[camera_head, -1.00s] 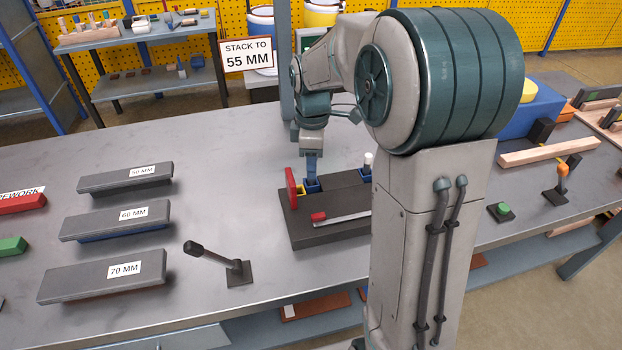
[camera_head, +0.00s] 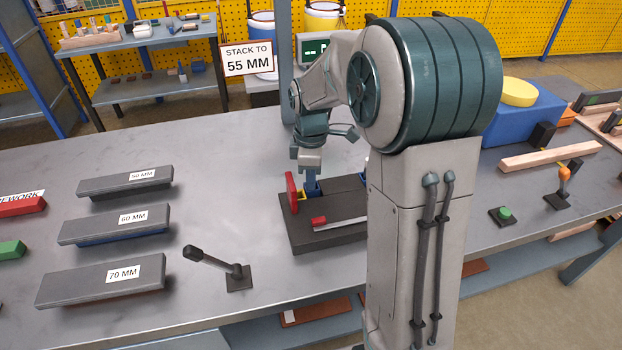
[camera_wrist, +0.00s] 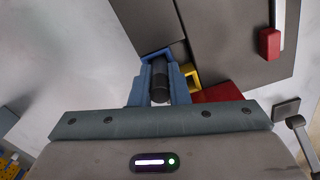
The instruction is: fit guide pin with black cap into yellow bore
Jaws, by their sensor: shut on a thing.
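My gripper (camera_wrist: 160,90) is shut on a dark cylinder with a black end, the guide pin with black cap (camera_wrist: 160,78), between its blue fingers. In the wrist view the pin lies beside the yellow bore (camera_wrist: 193,74), with the blue bore (camera_wrist: 150,55) just beyond it. In the head view my gripper (camera_head: 311,184) is low over the dark fixture block (camera_head: 330,235), by the blue bore. The yellow bore (camera_head: 300,195) shows to its left. The pin's lower end is hidden, and I cannot tell whether it is in a bore.
A red upright plate (camera_head: 291,192) stands at the block's left edge. A red-tipped lever (camera_head: 335,222) lies across the block's front. My arm hides the block's right part. Labelled grey bars (camera_head: 105,225) and a black-knobbed lever (camera_head: 215,262) stand on the left. Bench behind is clear.

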